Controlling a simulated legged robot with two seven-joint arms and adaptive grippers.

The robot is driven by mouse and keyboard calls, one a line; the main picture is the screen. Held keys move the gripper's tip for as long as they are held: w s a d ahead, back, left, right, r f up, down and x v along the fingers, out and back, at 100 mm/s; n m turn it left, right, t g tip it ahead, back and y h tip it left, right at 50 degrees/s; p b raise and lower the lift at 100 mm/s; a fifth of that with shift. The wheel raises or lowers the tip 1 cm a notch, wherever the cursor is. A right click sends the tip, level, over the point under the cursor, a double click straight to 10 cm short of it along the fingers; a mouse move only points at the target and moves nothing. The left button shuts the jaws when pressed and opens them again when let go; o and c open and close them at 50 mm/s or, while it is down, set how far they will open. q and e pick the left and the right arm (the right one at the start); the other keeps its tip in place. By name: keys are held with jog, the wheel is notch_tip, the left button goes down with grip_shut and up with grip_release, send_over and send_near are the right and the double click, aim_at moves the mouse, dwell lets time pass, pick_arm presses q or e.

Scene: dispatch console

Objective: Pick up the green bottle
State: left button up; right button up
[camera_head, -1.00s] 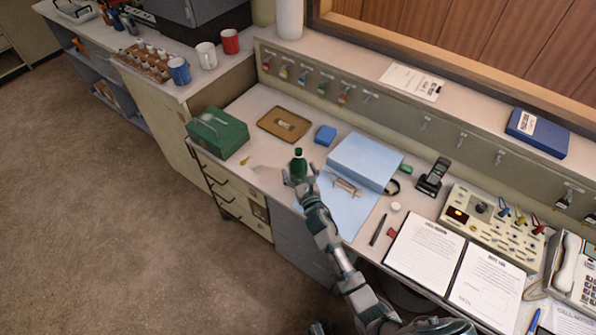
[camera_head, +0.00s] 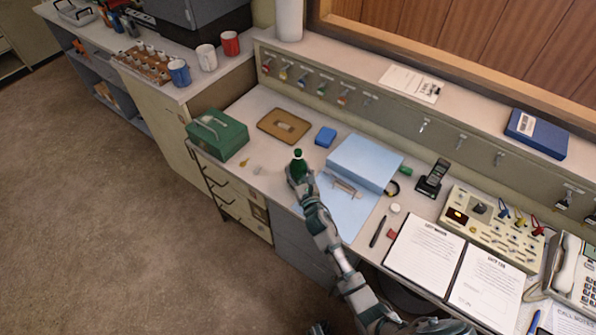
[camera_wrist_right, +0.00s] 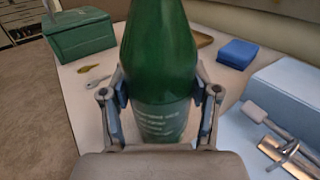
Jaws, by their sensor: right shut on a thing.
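The green bottle (camera_head: 298,161) stands upright on the desk in the head view, at the left edge of the light blue sheet. In the right wrist view the bottle (camera_wrist_right: 160,60) fills the middle, with printed white text on its lower part. My right gripper (camera_head: 299,179) is shut on the bottle, and in the right wrist view its fingers (camera_wrist_right: 160,100) press on both sides of it. The bottle's base is hidden behind the gripper. My left gripper is in neither view.
A green metal box (camera_head: 218,135) stands left of the bottle, and a brown tray (camera_head: 284,125) lies behind. A blue block (camera_head: 326,136) and a light blue box (camera_head: 364,162) are to the right. A syringe-like tool (camera_head: 344,187) lies on the blue sheet (camera_head: 350,215).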

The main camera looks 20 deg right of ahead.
jog(key=shift+r, duration=0.35)
jog(key=shift+r+p, duration=0.35)
jog(key=shift+r, duration=0.95)
jog(key=shift+s+a+r+p, duration=0.1)
jog(key=shift+s+r+p, duration=0.1)
jog(key=shift+p, duration=0.15)
jog(key=p, duration=0.1)
send_near(300, 171)
jog(key=shift+s+a+r, duration=0.7)
jog(key=shift+s+a, duration=0.2)
jog(key=shift+a, duration=2)
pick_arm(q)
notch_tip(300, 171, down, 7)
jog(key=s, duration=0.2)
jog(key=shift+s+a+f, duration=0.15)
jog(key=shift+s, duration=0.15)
pick_arm(e)
jog(key=shift+s, duration=0.1)
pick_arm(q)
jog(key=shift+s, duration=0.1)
pick_arm(e)
jog(key=shift+s, duration=0.1)
